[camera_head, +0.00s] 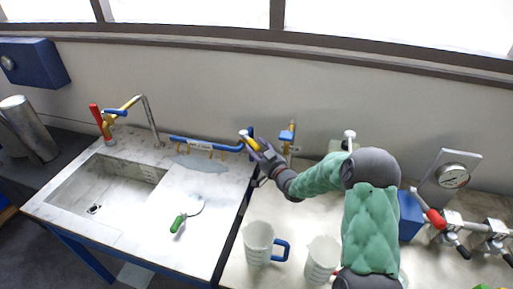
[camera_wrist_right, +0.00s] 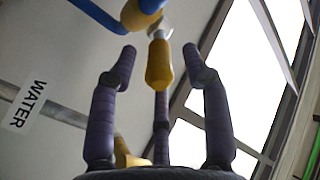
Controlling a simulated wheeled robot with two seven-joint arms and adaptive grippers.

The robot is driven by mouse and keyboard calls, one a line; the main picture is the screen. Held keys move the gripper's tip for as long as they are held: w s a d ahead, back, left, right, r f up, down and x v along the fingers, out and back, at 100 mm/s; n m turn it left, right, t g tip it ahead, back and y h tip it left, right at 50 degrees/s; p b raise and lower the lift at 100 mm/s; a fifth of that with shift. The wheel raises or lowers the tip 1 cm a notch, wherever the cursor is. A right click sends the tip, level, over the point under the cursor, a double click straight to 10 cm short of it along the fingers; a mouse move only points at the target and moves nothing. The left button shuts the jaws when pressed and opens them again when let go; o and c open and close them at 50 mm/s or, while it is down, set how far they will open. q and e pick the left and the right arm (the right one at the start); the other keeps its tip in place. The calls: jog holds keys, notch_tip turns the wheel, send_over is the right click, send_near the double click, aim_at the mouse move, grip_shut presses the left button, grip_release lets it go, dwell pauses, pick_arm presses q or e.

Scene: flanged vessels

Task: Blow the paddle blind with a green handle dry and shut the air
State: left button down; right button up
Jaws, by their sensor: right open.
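The paddle blind (camera_head: 195,207) lies flat on the pale worktop right of the sink. Its green handle (camera_head: 178,223) points to the lower left. A blue pipe (camera_head: 205,146) with several small yellowish nozzles runs along the back of this worktop. A yellow lever (camera_head: 250,143) is at its right end. My right gripper (camera_head: 259,151) is at this lever, fingers spread. In the right wrist view the yellow lever (camera_wrist_right: 159,66) shows between the open fingers, with no clear grip on it. Whether a finger touches it I cannot tell. My left gripper is out of view.
The sink (camera_head: 105,185) has a tap with red, yellow and blue parts. Two white jugs (camera_head: 258,243) stand at the front of the right worktop. A blue-and-brass valve (camera_head: 287,136) stands just right of my right gripper. A WATER label (camera_wrist_right: 25,105) shows in the wrist view.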

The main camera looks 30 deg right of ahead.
jog(key=s, duration=1.1)
jog(key=shift+a, duration=0.25)
jog(key=shift+s, duration=0.1)
jog(key=shift+r, duration=0.1)
jog(key=c, duration=0.8)
jog(key=shift+w+a+r+n, duration=0.15)
jog(key=shift+w+a+n, duration=0.15)
jog(key=shift+n, duration=0.1)
grip_shut()
jog(key=w+a+r+n+g+h+b, duration=0.15)
jog(key=a+n+h, duration=0.25)
jog(key=a+n, duration=0.8)
jog(key=w+d+f+n+b, duration=0.1)
jog(key=w+d+n+b, duration=0.1)
jog(key=w+d, duration=0.7)
jog(key=shift+w+f, duration=0.3)
jog(key=shift+w, duration=0.1)
